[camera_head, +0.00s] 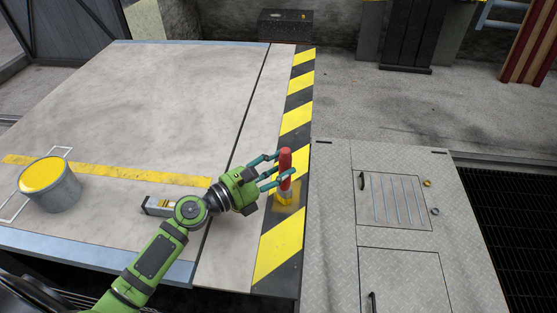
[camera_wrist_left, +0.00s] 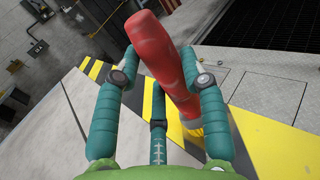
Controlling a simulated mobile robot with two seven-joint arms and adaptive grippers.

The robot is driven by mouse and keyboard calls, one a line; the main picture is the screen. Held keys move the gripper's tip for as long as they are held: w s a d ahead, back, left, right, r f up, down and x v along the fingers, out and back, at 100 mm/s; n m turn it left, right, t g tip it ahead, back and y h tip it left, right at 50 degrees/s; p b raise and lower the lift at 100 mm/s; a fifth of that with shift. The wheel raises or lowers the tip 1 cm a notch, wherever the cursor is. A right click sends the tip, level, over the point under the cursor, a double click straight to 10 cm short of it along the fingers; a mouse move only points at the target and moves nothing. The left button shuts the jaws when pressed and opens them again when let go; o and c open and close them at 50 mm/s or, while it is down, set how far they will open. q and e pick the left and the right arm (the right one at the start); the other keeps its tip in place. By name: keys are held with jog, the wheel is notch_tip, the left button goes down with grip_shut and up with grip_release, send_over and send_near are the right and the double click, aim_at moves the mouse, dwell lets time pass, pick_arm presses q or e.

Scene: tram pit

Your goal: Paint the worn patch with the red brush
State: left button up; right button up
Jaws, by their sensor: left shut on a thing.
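My left gripper (camera_head: 279,171) is shut on the red brush (camera_head: 286,163) and holds it nearly upright, bristles down, over the yellow-and-black striped strip. In the left wrist view the fingers of my left gripper (camera_wrist_left: 160,77) are around the red handle of the brush (camera_wrist_left: 166,58), and yellow bristles show at its lower end. A dull yellowish worn patch (camera_head: 291,200) lies on the strip at the foot of the brush. The bristles seem to touch it, but I cannot tell for sure. My right gripper is not in view.
An open can of yellow paint (camera_head: 52,188) stands at the left on the pale platform (camera_head: 150,85). A small grey-and-yellow tool (camera_head: 158,204) lies near my left wrist. A metal hatch cover (camera_head: 395,200) is at the right, beside a dark grating (camera_head: 515,215).

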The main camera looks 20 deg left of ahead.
pick_arm(q)
jog(key=s+d+p, duration=0.1)
jog(key=s, duration=0.7)
jog(key=shift+d, duration=0.35)
dwell(0.9)
dwell(0.3)
jog(key=shift+r, duration=0.1)
